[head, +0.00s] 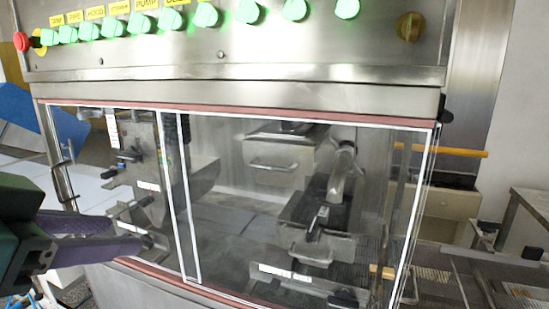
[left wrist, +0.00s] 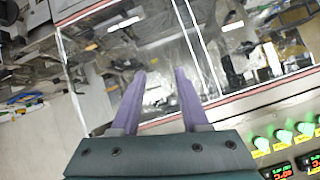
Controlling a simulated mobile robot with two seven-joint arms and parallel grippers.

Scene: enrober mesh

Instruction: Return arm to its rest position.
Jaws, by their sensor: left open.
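My left gripper (head: 105,236) comes in from the left edge in the head view, with a dark green body and purple fingers. It is in front of the left end of the machine's clear cover (head: 250,200). The left wrist view shows the two purple fingers (left wrist: 159,80) apart, with nothing between them. The cover's white-edged panels and part of the machine lie beyond the fingertips. Whether the fingers touch the cover cannot be told. My right gripper is in neither view.
The steel control panel (head: 230,55) with several lit green knobs runs above the cover. A red button (head: 21,41) is at its left end. A wire-mesh conveyor (head: 440,275) extends at the right. Pale floor (left wrist: 40,140) shows left of the machine in the left wrist view.

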